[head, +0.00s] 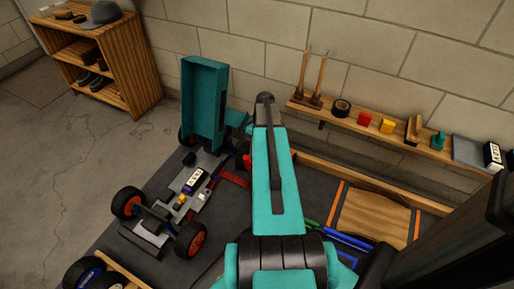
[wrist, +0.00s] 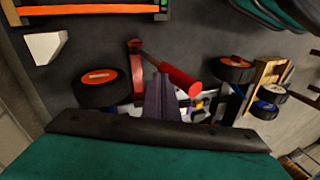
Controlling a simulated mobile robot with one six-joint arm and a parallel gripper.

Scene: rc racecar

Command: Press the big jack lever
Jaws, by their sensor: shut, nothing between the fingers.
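The red jack (wrist: 137,72) lies on the dark mat in the wrist view, with its thick red lever (wrist: 178,76) slanting beside my fingers. My gripper (wrist: 160,80) is shut and empty, its grey fingers close to the lever. I cannot tell whether they touch it. In the head view part of the red jack (head: 235,178) shows left of my teal arm, which hides my gripper. The racecar (head: 205,166) stands beside the jack with its teal body shell (head: 203,105) tilted up. In the wrist view it is partly hidden behind my gripper.
A wall shelf (head: 385,132) holds small tools and blocks at the back right. A wooden board (head: 372,215) lies on the bench at right. Spare wheels (head: 85,272) sit at the lower left. A wooden rack (head: 125,70) stands at the far left.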

